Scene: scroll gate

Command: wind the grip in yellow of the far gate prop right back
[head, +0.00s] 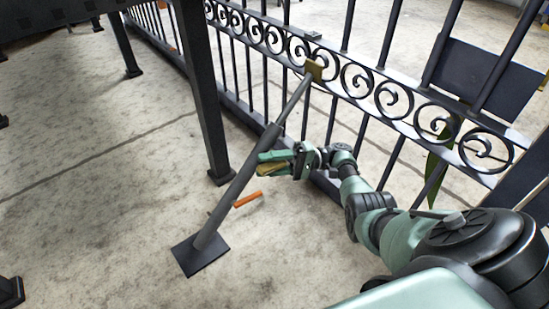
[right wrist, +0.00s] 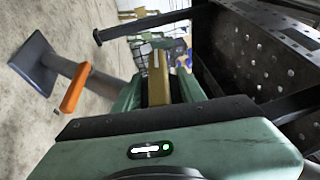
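The gate prop is a grey slanted strut (head: 240,183) from a dark foot plate (head: 200,255) on the floor up to a yellowish bracket (head: 314,70) on the gate (head: 355,80). A yellow grip (head: 270,168) is beside its middle, and it shows in the right wrist view (right wrist: 158,80) between the green fingers. An orange grip (head: 248,199) is lower on the strut; it shows at left in the right wrist view (right wrist: 75,88). My right gripper (head: 274,163) appears shut on the yellow grip, whose strut end is partly hidden. My left gripper is not in view.
A dark table-like frame with a leg (head: 205,100) stands left of the prop. Scrolled black railings run behind my right arm, with a dark plate (head: 485,80) at right. The concrete floor (head: 90,180) at left is open.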

